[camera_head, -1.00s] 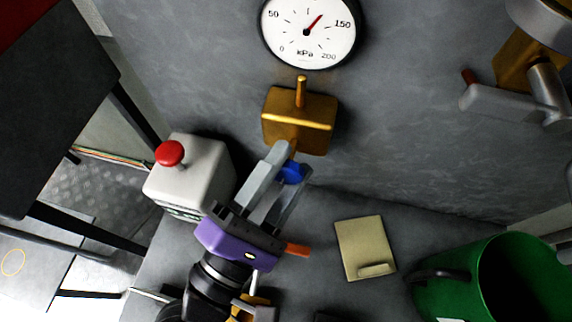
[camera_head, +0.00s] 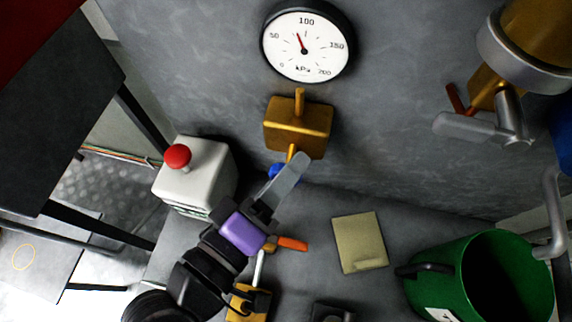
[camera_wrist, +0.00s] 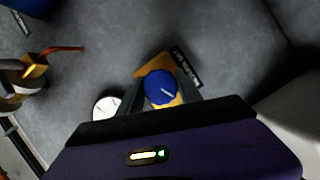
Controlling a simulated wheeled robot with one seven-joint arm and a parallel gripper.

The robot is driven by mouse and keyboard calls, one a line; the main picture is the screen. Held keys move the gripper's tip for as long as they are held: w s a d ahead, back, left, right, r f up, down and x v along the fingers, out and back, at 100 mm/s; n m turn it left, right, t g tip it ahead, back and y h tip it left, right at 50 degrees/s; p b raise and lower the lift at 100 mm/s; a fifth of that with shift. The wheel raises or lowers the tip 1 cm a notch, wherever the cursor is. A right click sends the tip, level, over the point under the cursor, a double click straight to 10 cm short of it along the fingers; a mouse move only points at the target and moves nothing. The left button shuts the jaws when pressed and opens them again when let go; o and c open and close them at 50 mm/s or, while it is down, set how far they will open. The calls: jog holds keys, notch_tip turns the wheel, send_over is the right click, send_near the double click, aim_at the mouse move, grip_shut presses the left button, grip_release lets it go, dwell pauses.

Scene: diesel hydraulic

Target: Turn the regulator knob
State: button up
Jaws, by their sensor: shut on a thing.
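The regulator is a brass block (camera_head: 298,125) on the grey wall, with a blue knob (camera_head: 277,172) below it. In the wrist view the blue knob (camera_wrist: 160,89) has a white mark line and sits between my two fingers. My gripper (camera_head: 286,176) is shut on the blue knob, and its near finger partly hides the knob in the head view. The round white gauge (camera_head: 306,60) above the block has its red needle a little below the 100 mark. The gauge also shows in the wrist view (camera_wrist: 106,107).
A white box with a red button (camera_head: 177,156) stands left of my gripper. A tan pad (camera_head: 360,243) and a green bucket (camera_head: 437,288) are to the right. Brass and grey pipework (camera_head: 510,95) juts out at upper right. An orange-handled tool (camera_head: 292,243) lies below my gripper.

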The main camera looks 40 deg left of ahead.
jog(key=m+g+p, duration=0.1)
jog(key=m, duration=0.2)
jog(key=shift+m+g+y, duration=0.3)
jog(key=shift+g, duration=0.1)
jog(key=m+g+y+p, duration=0.1)
jog(key=m, duration=0.1)
jog(key=shift+f+m, duration=0.15)
jog(key=shift+m, duration=0.25)
jog(key=shift+y, duration=0.3)
jog(key=o, duration=1.4)
jog(key=shift+c, duration=0.2)
jog(key=shift+s, duration=0.15)
jog(key=v, duration=0.7)
jog(key=shift+s+r, duration=0.25)
jog(key=shift+r, duration=0.05)
jog(key=shift+d, duration=0.1)
